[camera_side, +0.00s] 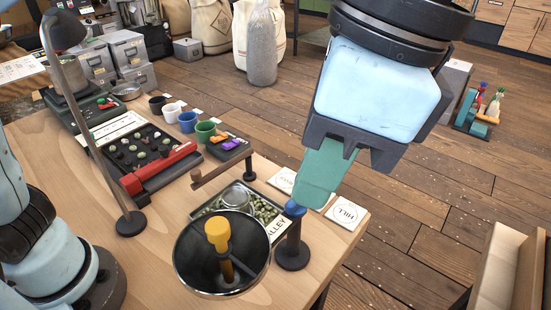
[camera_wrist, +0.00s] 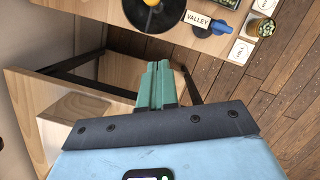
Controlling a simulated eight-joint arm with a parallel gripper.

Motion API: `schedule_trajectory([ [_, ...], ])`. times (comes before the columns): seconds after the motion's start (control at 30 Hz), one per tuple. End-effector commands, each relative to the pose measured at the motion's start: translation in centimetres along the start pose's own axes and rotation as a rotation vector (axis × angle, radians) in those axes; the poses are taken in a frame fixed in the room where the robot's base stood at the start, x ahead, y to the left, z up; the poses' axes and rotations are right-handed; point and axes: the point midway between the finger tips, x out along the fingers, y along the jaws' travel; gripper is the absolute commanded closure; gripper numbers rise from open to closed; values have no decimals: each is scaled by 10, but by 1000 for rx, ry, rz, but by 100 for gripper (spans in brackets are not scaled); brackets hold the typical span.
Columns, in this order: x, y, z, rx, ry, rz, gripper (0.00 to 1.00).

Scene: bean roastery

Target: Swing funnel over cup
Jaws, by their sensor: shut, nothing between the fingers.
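A wide dark round dish (camera_side: 222,270) with a bright metal rim is at the table's front and looks like the funnel. A yellow-topped post (camera_side: 218,235) stands up in it. In the wrist view its edge is at the top, with yellow inside (camera_wrist: 152,3). Several small cups, including a green cup (camera_side: 205,131) and a blue cup (camera_side: 188,122), stand in a row farther back. A clear glass vessel (camera_side: 237,196) is by the beans; I cannot tell which is the task's cup. My gripper (camera_side: 305,200) is shut and empty, above the table's right side.
A dark post with a blue cap (camera_side: 292,250) stands right of the dish; my fingertips overlap the cap in the side view. A tray of green beans (camera_side: 265,209), a VALLEY card (camera_side: 277,224) and a HILL card (camera_side: 347,213) are near. A lamp (camera_side: 130,222) stands left.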

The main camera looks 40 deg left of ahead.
Motion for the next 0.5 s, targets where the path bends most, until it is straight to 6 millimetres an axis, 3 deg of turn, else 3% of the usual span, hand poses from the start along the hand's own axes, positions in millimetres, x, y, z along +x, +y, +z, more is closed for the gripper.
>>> schedule_trajectory([
  [0.5,74,-1,0,-4,1,-1,100],
])
